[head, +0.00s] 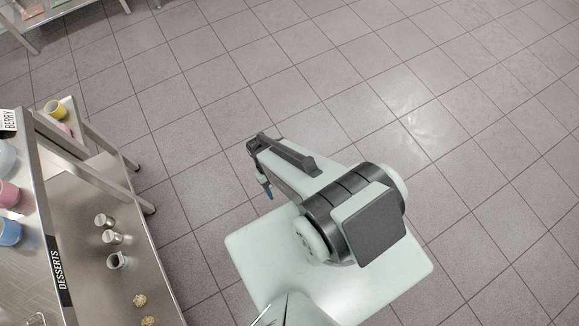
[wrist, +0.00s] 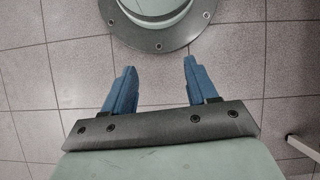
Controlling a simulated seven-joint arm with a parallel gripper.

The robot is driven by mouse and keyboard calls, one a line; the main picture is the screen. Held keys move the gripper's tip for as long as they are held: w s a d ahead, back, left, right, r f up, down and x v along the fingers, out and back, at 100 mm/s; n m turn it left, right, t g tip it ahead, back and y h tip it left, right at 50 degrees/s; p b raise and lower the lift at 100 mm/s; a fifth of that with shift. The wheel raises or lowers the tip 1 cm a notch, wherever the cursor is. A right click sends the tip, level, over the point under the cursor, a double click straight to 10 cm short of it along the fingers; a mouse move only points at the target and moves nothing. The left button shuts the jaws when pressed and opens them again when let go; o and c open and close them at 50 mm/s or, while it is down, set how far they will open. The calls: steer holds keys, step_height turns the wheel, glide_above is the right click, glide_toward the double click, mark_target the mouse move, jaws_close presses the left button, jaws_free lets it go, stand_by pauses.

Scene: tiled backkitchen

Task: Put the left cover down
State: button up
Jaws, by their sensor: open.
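My gripper shows in the wrist view (wrist: 158,90) with its two blue fingers spread apart and nothing between them. Floor tiles and part of my own base lie beyond the fingers. In the head view my gripper (head: 267,190) is over the tiled floor, to the right of the steel counter and apart from it. I cannot make out any cover in either view.
A steel counter (head: 72,205) with a "DESSERTS" label (head: 59,272) stands at the left. It bears small metal shakers (head: 112,237), a small pitcher (head: 118,260) and cookies (head: 140,300). Colored cups (head: 8,232) stand on the raised shelf. The tiled floor is open at the right.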

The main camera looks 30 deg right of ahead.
steer(key=s+d+f+m, duration=0.1)
steer(key=s+d, duration=0.1)
steer(key=s, duration=0.4)
steer(key=shift+s+g, duration=0.2)
steer(key=shift+g, duration=0.2)
